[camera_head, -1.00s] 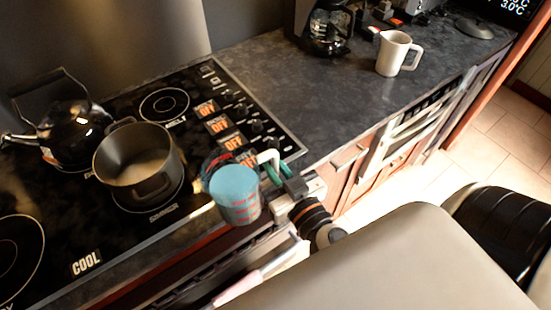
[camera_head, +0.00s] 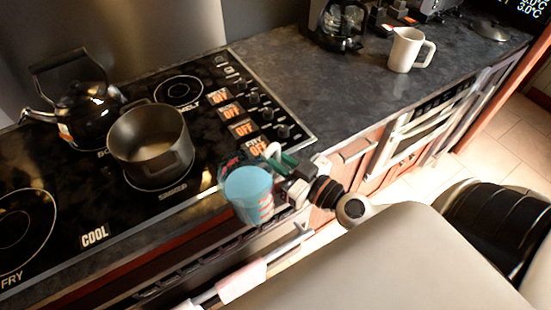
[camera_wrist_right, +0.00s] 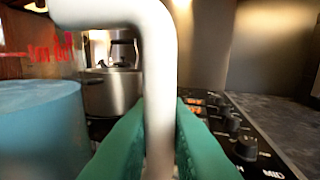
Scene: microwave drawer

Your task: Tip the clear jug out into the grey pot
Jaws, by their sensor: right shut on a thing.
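The clear jug (camera_head: 247,190) has red markings and blue contents. It is upright in the head view, above the front edge of the stove. My right gripper (camera_head: 281,160) is shut on its white handle (camera_wrist_right: 160,70). In the right wrist view the green fingers press both sides of the handle, and the blue contents (camera_wrist_right: 40,130) show at left. The grey pot (camera_head: 150,142) sits on a burner, left of and beyond the jug, apart from it. Its visible inside looks empty. It also shows in the right wrist view (camera_wrist_right: 112,92). My left gripper is out of view.
A black kettle (camera_head: 80,110) stands left of the pot at the back. Stove knobs (camera_head: 267,113) lie right of the pot. A white mug (camera_head: 406,50) and a coffee maker (camera_head: 340,22) stand on the dark counter (camera_head: 330,90), which is clear in its middle.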

